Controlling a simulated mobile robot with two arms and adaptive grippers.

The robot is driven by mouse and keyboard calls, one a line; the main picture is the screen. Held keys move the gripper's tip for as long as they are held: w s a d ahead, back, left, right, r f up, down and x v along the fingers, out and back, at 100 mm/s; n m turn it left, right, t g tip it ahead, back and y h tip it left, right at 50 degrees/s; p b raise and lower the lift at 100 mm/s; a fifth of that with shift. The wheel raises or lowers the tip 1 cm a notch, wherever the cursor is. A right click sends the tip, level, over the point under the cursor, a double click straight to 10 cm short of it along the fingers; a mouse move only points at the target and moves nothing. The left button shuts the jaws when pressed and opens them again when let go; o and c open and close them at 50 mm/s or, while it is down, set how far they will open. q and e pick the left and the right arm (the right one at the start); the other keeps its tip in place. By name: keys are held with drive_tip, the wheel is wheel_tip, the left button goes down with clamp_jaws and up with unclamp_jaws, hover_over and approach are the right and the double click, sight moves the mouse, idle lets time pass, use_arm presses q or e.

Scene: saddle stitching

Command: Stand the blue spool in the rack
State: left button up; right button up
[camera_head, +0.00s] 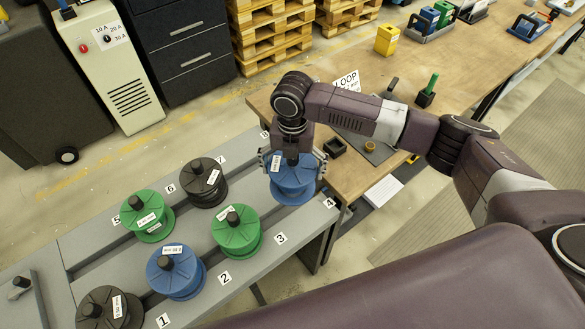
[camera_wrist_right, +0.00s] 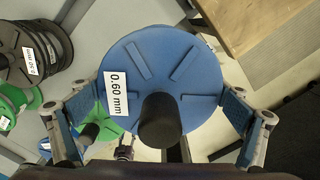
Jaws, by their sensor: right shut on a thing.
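A blue spool (camera_head: 292,190) with a black hub and a 0.60 mm label is at the rack's far right end, by number 4. My right gripper (camera_head: 293,168) is over it from above, shut on its sides. In the right wrist view the blue spool (camera_wrist_right: 190,80) fills the middle, with one finger at each side. Whether its underside rests on the rack (camera_head: 253,258) is hidden. The rack is grey with numbered places. My left gripper is not in view.
The rack also holds another blue spool (camera_head: 173,275), two green spools (camera_head: 237,235) (camera_head: 149,226) and two black spools (camera_head: 203,187) (camera_head: 103,308). A wooden workbench (camera_head: 300,110) with tools adjoins behind the held spool. The rack place near number 8 looks bare.

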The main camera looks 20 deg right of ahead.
drive_tip(key=shift+f+b, duration=1.55)
drive_tip(key=shift+f, duration=1.15)
drive_tip(key=shift+w, duration=0.1)
drive_tip(key=shift+p, duration=0.9)
drive_tip(key=shift+a+f+b, duration=0.1)
drive_tip(key=shift+f+b, duration=1.2)
drive_tip(key=shift+f, duration=1)
drive_tip(key=o, duration=1.8)
drive_tip(key=shift+s+f, duration=0.1)
drive_tip(key=shift+s, duration=0.2)
wheel_tip(320, 180, up, 12)
drive_tip(key=shift+w+r, duration=0.1)
drive_tip(key=shift+r, duration=0.05)
